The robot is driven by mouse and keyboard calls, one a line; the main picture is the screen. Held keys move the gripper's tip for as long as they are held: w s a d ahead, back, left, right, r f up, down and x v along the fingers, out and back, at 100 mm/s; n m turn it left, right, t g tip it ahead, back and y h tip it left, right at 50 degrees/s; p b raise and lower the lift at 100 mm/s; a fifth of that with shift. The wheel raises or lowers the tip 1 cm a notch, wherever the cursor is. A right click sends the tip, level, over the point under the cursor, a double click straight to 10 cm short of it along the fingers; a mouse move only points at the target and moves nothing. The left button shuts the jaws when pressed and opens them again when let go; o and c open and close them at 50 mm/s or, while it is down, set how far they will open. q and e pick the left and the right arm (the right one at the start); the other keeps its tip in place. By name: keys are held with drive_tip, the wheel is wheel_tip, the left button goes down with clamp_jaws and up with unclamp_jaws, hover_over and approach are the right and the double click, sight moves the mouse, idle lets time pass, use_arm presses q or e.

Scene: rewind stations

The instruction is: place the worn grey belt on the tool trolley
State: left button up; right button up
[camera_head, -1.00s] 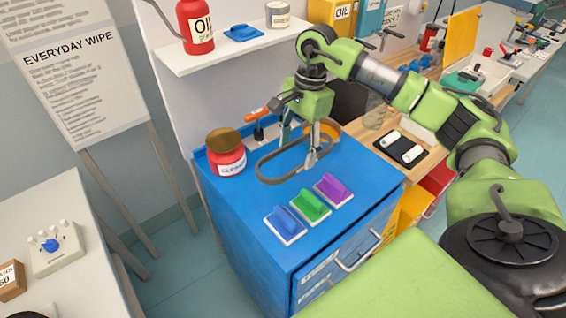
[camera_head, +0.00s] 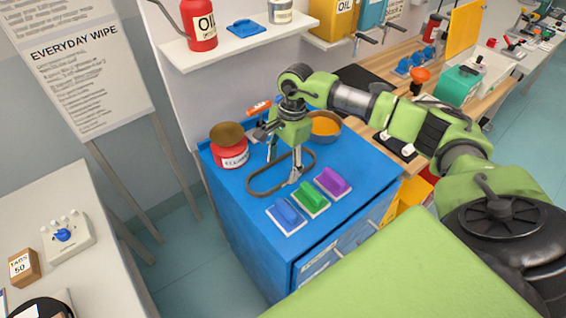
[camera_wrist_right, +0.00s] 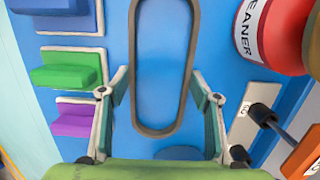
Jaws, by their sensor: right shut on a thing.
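The worn grey belt (camera_head: 251,190) is a long dark loop. It lies flat at or just over the blue top of the tool trolley (camera_head: 365,168); I cannot tell whether it fully touches. My right gripper (camera_head: 285,166) points down at the belt and is shut on it. In the right wrist view the belt (camera_wrist_right: 160,131) runs between the two fingers of the right gripper (camera_wrist_right: 160,105), its far end cut off by the picture's top edge. My left gripper is not in view.
A red cleaner jar (camera_head: 231,156) stands left of the belt. Blue (camera_head: 286,215), green (camera_head: 311,198) and purple (camera_head: 333,182) scrubbers line the near side. An orange-filled bowl (camera_head: 325,126) stands behind. A shelf (camera_head: 235,48) overhangs the back.

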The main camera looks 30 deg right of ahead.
drive_tip(key=o, duration=1.1)
drive_tip(key=shift+f, duration=0.1)
drive_tip(key=shift+w+r, duration=0.1)
drive_tip(key=shift+r, duration=0.25)
wheel_tip(320, 180, up, 12)
drive_tip(key=d+b, duration=0.1)
drive_tip(key=b, duration=0.2)
drive_tip(key=shift+d+f+b, duration=0.25)
drive_tip(key=shift+d+b, duration=0.05)
drive_tip(key=shift+d, duration=0.1)
